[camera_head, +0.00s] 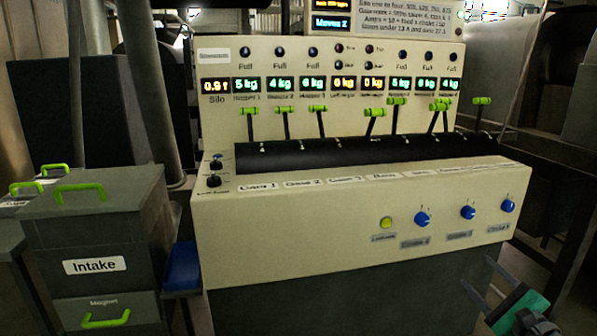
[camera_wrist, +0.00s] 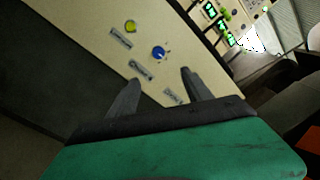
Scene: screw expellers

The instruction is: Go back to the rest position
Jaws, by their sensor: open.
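My gripper (camera_head: 490,289) is at the lower right of the head view, low in front of the cream control console (camera_head: 300,232). In the wrist view my gripper (camera_wrist: 155,88) shows two dark fingers spread apart with nothing between them. Beyond the fingers, the console face (camera_wrist: 85,30) appears tilted, with a yellow button (camera_wrist: 130,26) and a blue knob (camera_wrist: 160,52). The fingers appear apart from the console. Most of my arm is outside the head view.
The console carries a row of green-handled levers (camera_head: 376,112), lit displays (camera_head: 244,86) and several blue knobs (camera_head: 422,219). A grey Intake box (camera_head: 140,230) with green handles stands at the left. A blue box (camera_head: 183,266) sits between it and the console.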

